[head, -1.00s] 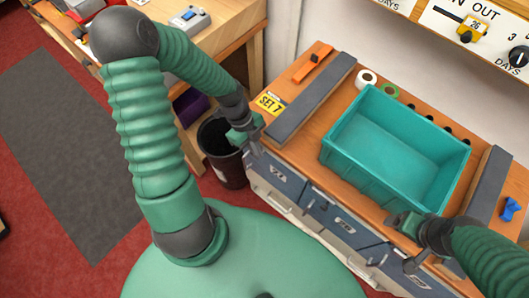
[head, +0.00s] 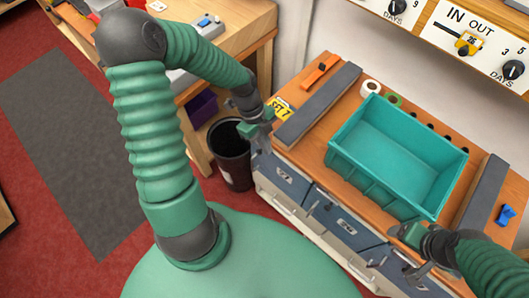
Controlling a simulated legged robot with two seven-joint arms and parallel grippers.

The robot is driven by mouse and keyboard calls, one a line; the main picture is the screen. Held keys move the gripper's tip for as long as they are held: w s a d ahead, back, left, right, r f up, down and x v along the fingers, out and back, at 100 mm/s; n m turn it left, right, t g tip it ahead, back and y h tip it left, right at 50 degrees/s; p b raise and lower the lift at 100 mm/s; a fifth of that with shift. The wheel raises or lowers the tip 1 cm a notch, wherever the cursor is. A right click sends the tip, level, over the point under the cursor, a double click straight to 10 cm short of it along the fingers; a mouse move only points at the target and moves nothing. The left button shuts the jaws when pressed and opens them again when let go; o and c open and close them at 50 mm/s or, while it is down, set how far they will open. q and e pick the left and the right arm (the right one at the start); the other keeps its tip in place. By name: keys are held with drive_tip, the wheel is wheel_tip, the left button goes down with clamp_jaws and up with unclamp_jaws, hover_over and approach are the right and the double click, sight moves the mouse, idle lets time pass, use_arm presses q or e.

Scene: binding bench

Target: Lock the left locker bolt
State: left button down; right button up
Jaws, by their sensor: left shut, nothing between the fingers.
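The left locker door (head: 287,178) is a blue-grey panel with a pale label, at the left end of the bench front. A second blue-grey door (head: 345,226) with a label is to its right. I cannot clearly make out the left bolt; my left gripper is close to where the bench corner and door edge meet. My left gripper (head: 263,151) points down beside the bench's left front corner, shut and empty. Whether it touches the bench I cannot tell. My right gripper (head: 413,268) is low at the bench's right front; its fingers are partly hidden.
A teal crate (head: 383,187) stands on the wooden bench top between two dark grey bars (head: 318,104). A yellow sign (head: 280,108) is at the left edge. A black bin (head: 229,158) stands on the floor just left of the bench. White and green tape rolls lie behind the crate.

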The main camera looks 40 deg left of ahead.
use_arm(q)
drive_tip(key=s+d+r+n+t+y, duration=0.1)
drive_tip(key=d+r+n+y, duration=0.1)
drive_tip(key=n, duration=0.7)
drive_tip(key=s+d+r+n+t+y, duration=0.1)
drive_tip(key=d+r+n, duration=0.3)
drive_tip(key=n, duration=0.5)
drive_tip(key=shift+r+n+t+y, duration=0.4)
drive_tip(key=shift+r+y, duration=0.1)
drive_tip(key=shift+r, duration=0.5)
drive_tip(key=shift+s+d, duration=0.1)
drive_tip(key=shift+d, duration=0.2)
